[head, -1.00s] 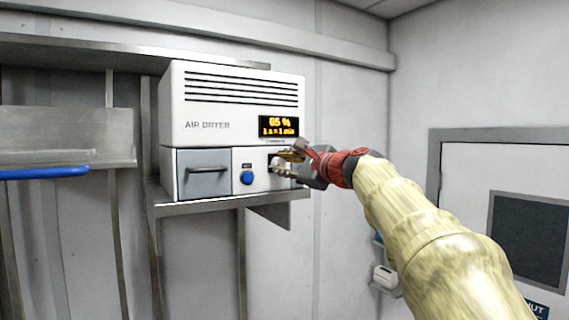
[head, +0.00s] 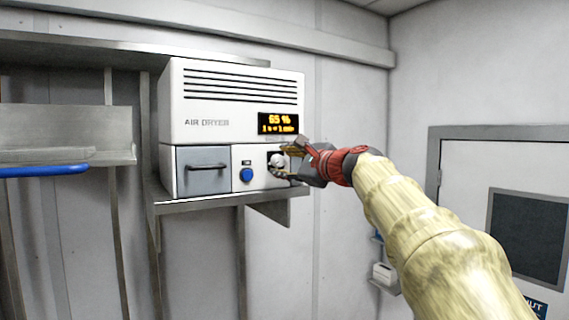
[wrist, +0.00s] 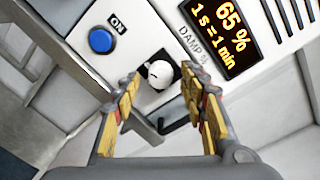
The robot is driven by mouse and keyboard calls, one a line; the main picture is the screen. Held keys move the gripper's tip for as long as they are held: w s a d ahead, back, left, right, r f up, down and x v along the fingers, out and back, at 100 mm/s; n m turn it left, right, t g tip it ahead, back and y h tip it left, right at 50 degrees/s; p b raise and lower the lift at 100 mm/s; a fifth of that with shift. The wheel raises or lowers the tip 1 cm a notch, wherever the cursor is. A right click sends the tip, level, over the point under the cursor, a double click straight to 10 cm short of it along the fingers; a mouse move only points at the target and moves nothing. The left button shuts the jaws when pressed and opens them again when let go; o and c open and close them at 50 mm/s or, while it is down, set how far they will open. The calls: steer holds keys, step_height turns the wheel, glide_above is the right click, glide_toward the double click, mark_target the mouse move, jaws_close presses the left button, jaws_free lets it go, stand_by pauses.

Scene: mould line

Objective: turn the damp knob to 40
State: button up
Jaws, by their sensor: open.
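The damp knob (wrist: 157,73) is white and round, on a dark square on the front of the air dryer (head: 217,105). It also shows in the head view (head: 276,159), partly covered by my gripper. The display (head: 278,123) reads 65 % and "1 s = 1 min"; it also shows large in the wrist view (wrist: 222,32). My gripper (wrist: 155,84) is open, with one finger to each side of the knob in the wrist view. I see gaps between the fingers and the knob there. I cannot tell how deep the fingertips reach.
A blue ON button (wrist: 101,40) sits left of the knob. A grey drawer with a handle (head: 206,167) is at the dryer's lower left. The dryer stands on a metal shelf (head: 180,207).

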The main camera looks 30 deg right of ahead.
steer(key=shift+s, duration=0.1)
steer(key=s, duration=1.1)
steer(key=shift+s+d+r, duration=0.15)
steer(key=shift+s+d, duration=0.25)
